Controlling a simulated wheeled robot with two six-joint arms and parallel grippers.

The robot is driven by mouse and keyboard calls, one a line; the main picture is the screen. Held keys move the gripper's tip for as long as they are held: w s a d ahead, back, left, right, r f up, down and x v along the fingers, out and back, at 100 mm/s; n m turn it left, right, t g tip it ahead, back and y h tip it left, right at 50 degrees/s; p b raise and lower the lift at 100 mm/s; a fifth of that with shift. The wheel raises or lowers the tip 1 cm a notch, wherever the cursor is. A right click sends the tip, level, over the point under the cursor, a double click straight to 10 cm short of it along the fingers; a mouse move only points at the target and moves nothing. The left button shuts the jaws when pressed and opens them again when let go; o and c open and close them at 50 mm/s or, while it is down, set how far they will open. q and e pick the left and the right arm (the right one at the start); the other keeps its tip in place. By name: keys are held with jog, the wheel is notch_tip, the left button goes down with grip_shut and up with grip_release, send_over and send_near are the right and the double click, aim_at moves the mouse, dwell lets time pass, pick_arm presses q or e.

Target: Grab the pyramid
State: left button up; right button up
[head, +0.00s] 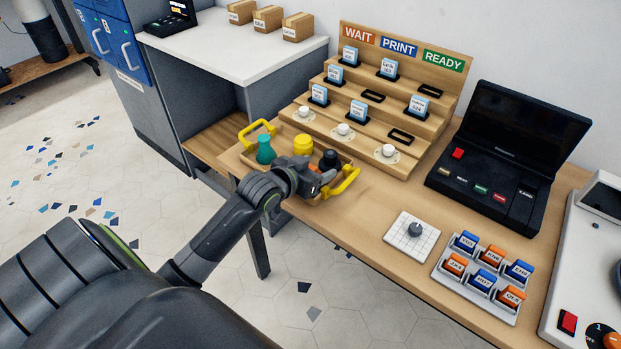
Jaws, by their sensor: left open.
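A wooden tray (232,158) with yellow handles stands at the left end of the wooden table. In it are a teal flask-like piece (265,149), a yellow round piece (302,145) and a black piece (330,159). A bit of orange (314,168) shows between the tray pieces and my gripper. I cannot make out a clear pyramid; my gripper hides part of the tray. My left gripper (322,184) is open over the tray's near right side, by the near yellow handle (343,184). Its fingertips are hard to see. My right gripper is out of view.
A stepped wooden rack (430,127) with WAIT, PRINT and READY signs stands behind the tray. A black device (510,140), a white gridded block with a grey knob (412,238) and a holder of blue and orange cartridges (478,292) lie right. Table between is clear.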

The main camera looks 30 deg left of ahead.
pick_arm(q)
jog(key=c, duration=1.1)
